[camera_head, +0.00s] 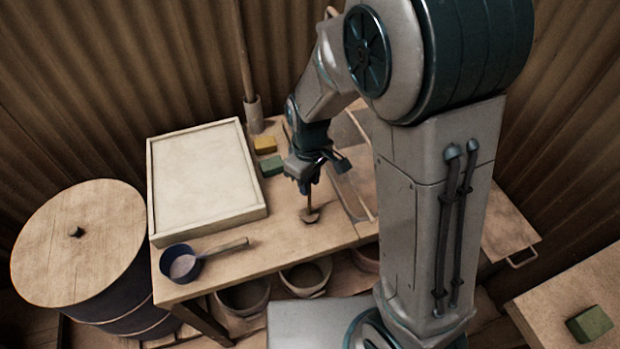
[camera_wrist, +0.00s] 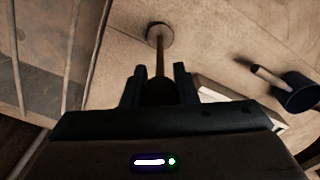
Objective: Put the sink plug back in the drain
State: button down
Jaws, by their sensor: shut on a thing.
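The sink plug (camera_head: 310,216) is a small round disc at the lower end of a thin upright rod. My gripper (camera_head: 307,184) is shut on the upper part of this rod, above the wooden counter (camera_head: 285,238). In the wrist view the rod runs from between the fingers of my gripper (camera_wrist: 160,88) to the plug's pale disc (camera_wrist: 160,33). I cannot tell whether the disc touches the counter. A grey basin (camera_head: 345,187), probably the sink, lies just right of the gripper, partly hidden by my arm. I cannot make out the drain.
A large rimmed tray (camera_head: 262,205) fills the counter's left part. A dark blue dipper (camera_head: 180,265) lies in front of it. A yellow block (camera_head: 265,144) and a green block (camera_head: 271,166) sit behind the gripper. A barrel (camera_head: 75,225) stands left; buckets (camera_head: 245,297) stand below.

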jog(key=shift+f, duration=0.15)
jog(key=c, duration=1.1)
grip_release()
jog(key=shift+c, duration=0.2)
notch_tip(320, 180, up, 12)
jog(key=shift+r, duration=0.2)
jog(key=s+d+r+m+t, duration=0.2)
jog(key=s+d+m+t, duration=0.1)
jog(key=s+d+m, duration=0.6)
jog(key=s+d, duration=0.3)
jog(key=shift+s+r, duration=0.2)
jog(key=shift+r, duration=0.2)
jog(key=shift+d, duration=0.1)
